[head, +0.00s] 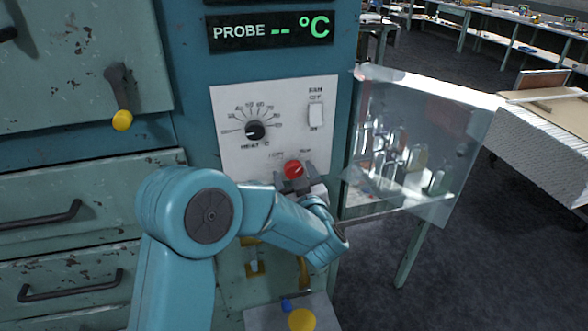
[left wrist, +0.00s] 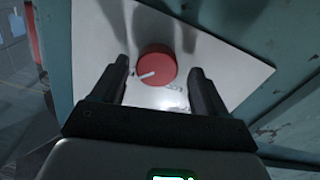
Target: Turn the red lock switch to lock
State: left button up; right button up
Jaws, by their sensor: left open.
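The red lock switch (head: 294,169) is a round red knob with a pale pointer line, low on a white control panel (head: 226,105). In the left wrist view the red knob (left wrist: 157,65) sits between the two dark fingers of my left gripper (left wrist: 160,75). The fingers stand apart, with a gap on each side of the knob. In the head view my left gripper (head: 294,176) is at the knob from below. The pointer line slants in both views. The small labels by the knob are too blurred to read fully. My right gripper is not in view.
Above the switch are a black heat dial (head: 255,130) and a white rocker switch (head: 316,115). A probe display (head: 271,31) is higher up. A clear door panel (head: 410,145) stands open at right. Drawers with handles (head: 45,215) are at left.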

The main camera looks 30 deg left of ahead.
pick_arm(q)
jog(key=shift+w+a, duration=0.15)
jog(key=shift+w, duration=0.4)
jog(key=shift+a, duration=0.1)
jog(key=shift+s, duration=0.1)
jog(key=c, duration=1.1)
jog(key=shift+o, duration=0.2)
jog(key=shift+f, duration=0.1)
